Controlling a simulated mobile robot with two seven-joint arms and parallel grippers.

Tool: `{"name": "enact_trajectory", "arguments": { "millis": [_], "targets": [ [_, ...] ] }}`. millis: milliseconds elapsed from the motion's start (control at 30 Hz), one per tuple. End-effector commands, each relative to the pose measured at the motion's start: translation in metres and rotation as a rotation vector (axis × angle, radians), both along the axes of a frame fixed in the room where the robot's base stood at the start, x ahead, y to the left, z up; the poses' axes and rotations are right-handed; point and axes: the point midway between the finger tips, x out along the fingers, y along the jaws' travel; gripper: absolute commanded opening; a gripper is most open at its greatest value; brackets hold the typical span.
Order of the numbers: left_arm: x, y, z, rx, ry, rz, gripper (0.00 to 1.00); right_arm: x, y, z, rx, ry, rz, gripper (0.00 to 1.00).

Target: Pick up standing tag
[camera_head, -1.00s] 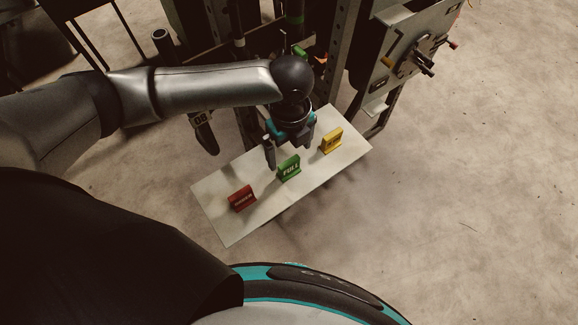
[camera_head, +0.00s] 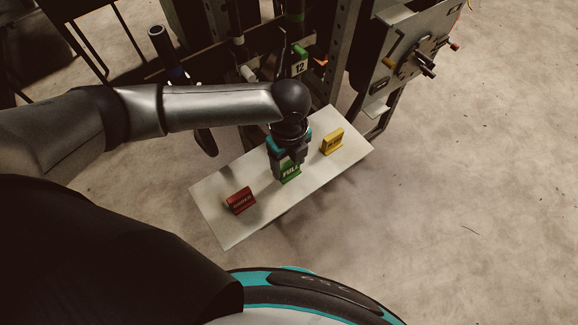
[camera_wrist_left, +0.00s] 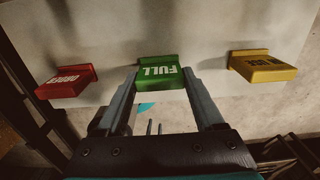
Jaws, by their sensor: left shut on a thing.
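Three standing tags are in a row on a pale board (camera_head: 219,207). The green tag (camera_head: 290,173) reads FULL and is in the middle; it also shows in the left wrist view (camera_wrist_left: 160,75). The red tag (camera_head: 241,201) is to its left and the yellow tag (camera_head: 333,141) to its right. My left gripper (camera_head: 288,166) is over the middle of the board, shut on the green tag. In the left wrist view its fingers (camera_wrist_left: 160,88) are on either side of the tag. The tag is upright and seems to be at the board. My right gripper is not in view.
A dark rack with a green tag marked 12 (camera_head: 300,62) stands behind the board. A metal panel with handles (camera_head: 418,55) is at the upper right. The concrete floor (camera_head: 470,200) to the right is clear.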

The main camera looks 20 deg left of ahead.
Motion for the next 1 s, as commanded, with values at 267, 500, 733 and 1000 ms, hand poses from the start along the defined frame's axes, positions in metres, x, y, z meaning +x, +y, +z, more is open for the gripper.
{"name": "enact_trajectory", "arguments": {
  "millis": [267,500,733,1000],
  "targets": [
    [0.000,0.000,0.000,0.000,0.000,0.000,0.27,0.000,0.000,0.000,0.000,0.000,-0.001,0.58],
    [0.000,0.000,0.000,0.000,0.000,0.000,0.16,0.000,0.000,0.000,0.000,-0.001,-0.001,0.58],
    [0.001,0.000,0.007,-0.001,-0.001,0.000,0.16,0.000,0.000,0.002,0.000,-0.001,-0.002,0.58],
    [0.001,0.000,0.046,-0.002,-0.003,0.001,0.16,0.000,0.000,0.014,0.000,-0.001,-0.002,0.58]
  ]
}}
